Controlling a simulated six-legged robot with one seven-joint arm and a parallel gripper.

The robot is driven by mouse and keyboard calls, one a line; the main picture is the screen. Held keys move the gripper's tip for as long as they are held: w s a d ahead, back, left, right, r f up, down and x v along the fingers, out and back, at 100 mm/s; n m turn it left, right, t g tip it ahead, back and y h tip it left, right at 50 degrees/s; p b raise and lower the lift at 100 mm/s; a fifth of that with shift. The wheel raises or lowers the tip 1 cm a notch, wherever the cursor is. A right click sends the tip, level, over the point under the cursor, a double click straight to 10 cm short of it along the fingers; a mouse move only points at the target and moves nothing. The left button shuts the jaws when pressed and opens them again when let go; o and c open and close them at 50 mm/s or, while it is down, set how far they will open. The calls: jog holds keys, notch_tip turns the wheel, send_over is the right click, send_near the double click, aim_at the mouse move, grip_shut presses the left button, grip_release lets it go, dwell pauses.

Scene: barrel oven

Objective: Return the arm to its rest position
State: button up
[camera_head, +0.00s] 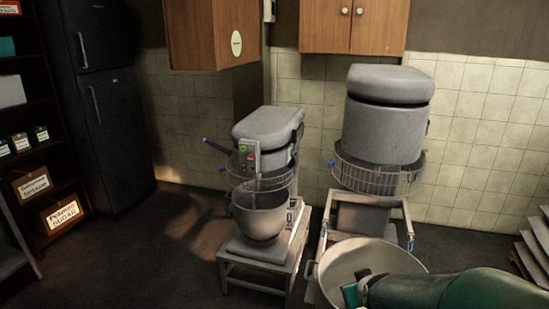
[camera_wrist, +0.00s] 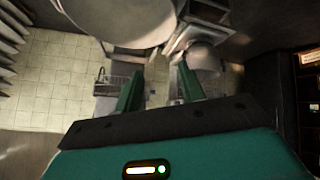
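My arm reaches in from the lower right of the head view, a dark green link lying low across the picture. My gripper (camera_head: 358,290) is at its left end, in front of the lower part of a large grey bowl (camera_head: 338,268). I cannot tell if the gripper is over, inside or short of that bowl. In the wrist view my gripper (camera_wrist: 158,88) shows two green fingers set apart with nothing between them. The large bowl (camera_wrist: 120,18) shows in the wrist view beyond the fingertips, at the top.
A large mixer (camera_head: 384,125) stands behind the large bowl. A smaller mixer (camera_head: 268,135) with its own bowl (camera_head: 260,212) stands to the left on a low stand. A dark fridge (camera_head: 100,110), a shelf (camera_head: 50,165) and wall cabinets (camera_head: 352,25) surround open floor (camera_head: 150,250) at left.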

jog(key=s+a+r+m+g, duration=0.1)
jog(key=s+a+r, duration=0.1)
jog(key=s+r, duration=0.4)
jog(key=s+a+r+m+g, duration=0.1)
jog(key=s+a+r+g, duration=0.1)
jog(key=s+r, duration=0.5)
jog(key=s+a, duration=0.1)
jog(key=s, duration=0.4)
jog(key=shift+s+a+m+y, duration=0.15)
jog(key=shift+s+m+y, duration=0.15)
jog(key=shift+s+y, duration=0.1)
dwell(0.7)
